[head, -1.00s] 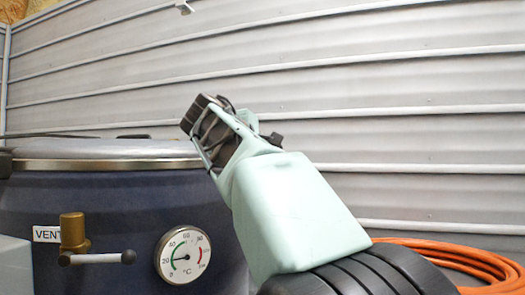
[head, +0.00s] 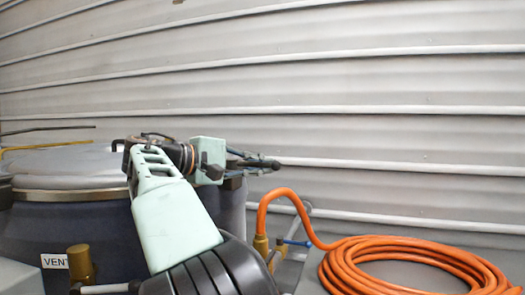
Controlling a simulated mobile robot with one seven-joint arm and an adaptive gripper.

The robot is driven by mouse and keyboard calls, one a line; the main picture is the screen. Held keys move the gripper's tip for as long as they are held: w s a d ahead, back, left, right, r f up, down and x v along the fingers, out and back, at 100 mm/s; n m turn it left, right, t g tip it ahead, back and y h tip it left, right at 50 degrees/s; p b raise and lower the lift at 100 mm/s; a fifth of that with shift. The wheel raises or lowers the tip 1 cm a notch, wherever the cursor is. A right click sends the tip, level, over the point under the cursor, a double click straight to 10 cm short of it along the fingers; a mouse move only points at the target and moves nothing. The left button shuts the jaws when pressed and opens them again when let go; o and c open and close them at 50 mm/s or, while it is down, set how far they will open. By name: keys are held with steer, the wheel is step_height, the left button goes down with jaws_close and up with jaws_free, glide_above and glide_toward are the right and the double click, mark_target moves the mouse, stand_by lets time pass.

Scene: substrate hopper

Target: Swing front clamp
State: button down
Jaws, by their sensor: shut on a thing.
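The hopper is a dark blue drum (head: 50,225) with a pale grey lid (head: 60,168) and a metal rim band, at the left of the head view. My gripper (head: 268,163) is at the right edge of the lid, its dark fingers pointing right. It is shut on a small dark part at the rim, which looks like the front clamp (head: 234,183); the fingers and my arm hide most of it, so its angle cannot be told. My pale green arm covers the middle of the drum and lid.
A brass vent valve (head: 80,263) with a lever stands on the drum beside a VENT label (head: 54,261). An orange hose (head: 400,262) lies coiled at lower right, rising to a brass fitting (head: 261,245). A ribbed grey wall (head: 400,120) stands behind.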

steer(key=shift+s+a+f+m+g+p, duration=0.15)
steer(key=shift+s+m+g+p, duration=0.15)
steer(key=shift+p, duration=0.3)
steer(key=c, duration=2)
jaws_free()
steer(key=v, duration=1.2)
steer(key=shift+w+f, duration=0.1)
steer(key=shift+w, duration=0.05)
steer(key=shift+c, duration=0.6)
